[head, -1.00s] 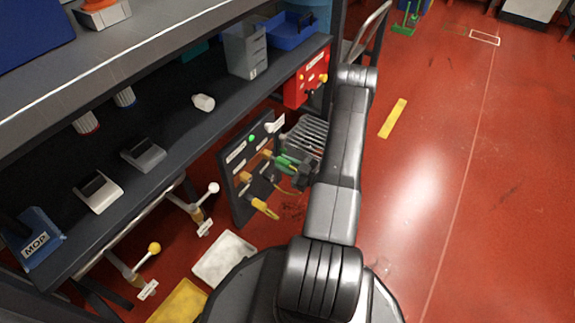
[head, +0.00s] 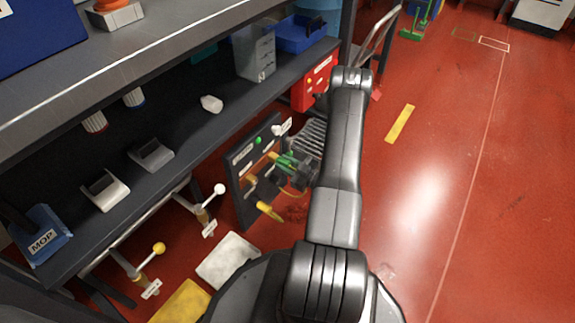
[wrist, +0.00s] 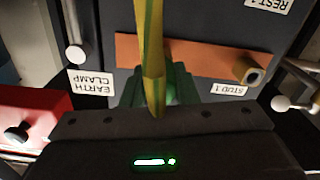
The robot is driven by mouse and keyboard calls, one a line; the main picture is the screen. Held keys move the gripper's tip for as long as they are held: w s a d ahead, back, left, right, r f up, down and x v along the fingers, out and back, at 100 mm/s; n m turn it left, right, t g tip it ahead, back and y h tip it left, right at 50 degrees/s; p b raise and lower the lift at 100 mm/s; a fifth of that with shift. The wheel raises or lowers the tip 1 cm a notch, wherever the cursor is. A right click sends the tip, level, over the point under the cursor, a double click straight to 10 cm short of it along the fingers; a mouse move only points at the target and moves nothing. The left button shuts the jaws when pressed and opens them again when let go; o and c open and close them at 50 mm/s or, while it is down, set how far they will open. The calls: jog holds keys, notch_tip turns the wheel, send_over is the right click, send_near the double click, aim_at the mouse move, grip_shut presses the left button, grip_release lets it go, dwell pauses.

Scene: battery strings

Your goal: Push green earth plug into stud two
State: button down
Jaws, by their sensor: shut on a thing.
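My gripper (head: 298,169) is shut on the green earth plug (head: 285,160), in front of the dark upright panel (head: 240,190). In the wrist view the green plug (wrist: 180,84) lies against or just in front of the copper-coloured bar (wrist: 205,62), with a yellow-green cable (wrist: 151,60) crossing over it. My gripper (wrist: 160,112) hides the plug's lower part. Stud one (wrist: 248,70) sticks out bare at the bar's right end, above the "STUD 1" label (wrist: 229,89). Stud two itself is not visible. I cannot tell how deep the plug sits.
The "EARTH CLAMP" label (wrist: 91,83) and a pale round knob (wrist: 77,53) lie left of the bar. A red box (wrist: 35,115) is at lower left. The shelf (head: 170,160) stands left; open red floor lies right.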

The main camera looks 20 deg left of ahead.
jog(key=c, duration=1.1)
grip_release()
jog(key=shift+o, duration=0.2)
jog(key=p+v, duration=0.4)
jog(key=v, duration=1)
jog(key=shift+a, duration=0.15)
jog(key=shift+b+x, duration=2)
jog(key=shift+x, duration=4.9)
